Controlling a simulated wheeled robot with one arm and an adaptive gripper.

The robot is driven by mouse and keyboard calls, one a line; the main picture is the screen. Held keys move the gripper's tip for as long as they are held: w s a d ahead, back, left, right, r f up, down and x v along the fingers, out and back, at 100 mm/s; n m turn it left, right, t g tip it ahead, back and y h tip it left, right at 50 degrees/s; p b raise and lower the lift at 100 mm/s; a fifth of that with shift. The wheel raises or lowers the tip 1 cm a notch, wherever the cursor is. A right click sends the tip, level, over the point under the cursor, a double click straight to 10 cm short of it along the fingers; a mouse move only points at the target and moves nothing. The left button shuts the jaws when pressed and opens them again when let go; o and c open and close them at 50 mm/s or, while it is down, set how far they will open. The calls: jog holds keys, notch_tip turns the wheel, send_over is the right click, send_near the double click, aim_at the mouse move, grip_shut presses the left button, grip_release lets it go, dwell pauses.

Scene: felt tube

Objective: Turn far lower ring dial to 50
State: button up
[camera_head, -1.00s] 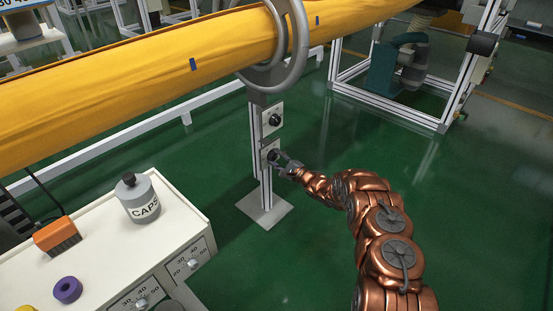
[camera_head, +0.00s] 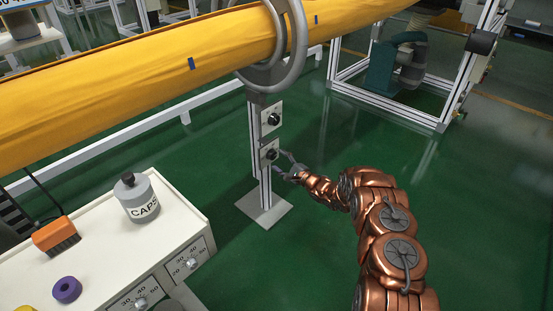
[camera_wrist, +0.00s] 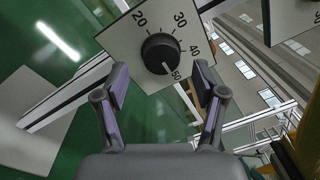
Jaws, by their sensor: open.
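The far lower ring dial is a black round knob (camera_head: 271,155) on a white plate on the grey post below the yellow tube. In the wrist view, the knob (camera_wrist: 160,54) sits on its plate (camera_wrist: 122,42) marked 20, 30, 40 and 50. A small pale mark on the knob appears to point toward the 50. My gripper (camera_head: 282,164) is just right of the dial. In the wrist view my gripper (camera_wrist: 161,70) is open, with one finger on each side below the knob, apart from it and holding nothing.
The upper dial (camera_head: 274,119) is above on the same post. Grey rings (camera_head: 290,45) surround the yellow tube (camera_head: 120,80). A white cabinet (camera_head: 100,240) at lower left carries a CAPS jar (camera_head: 138,198), an orange brush (camera_head: 55,236) and a purple ring (camera_head: 67,290). Green floor right of the post is clear.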

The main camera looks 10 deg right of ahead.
jog(key=v, duration=0.9)
jog(key=shift+s+d, duration=0.1)
jog(key=shift+r, duration=0.1)
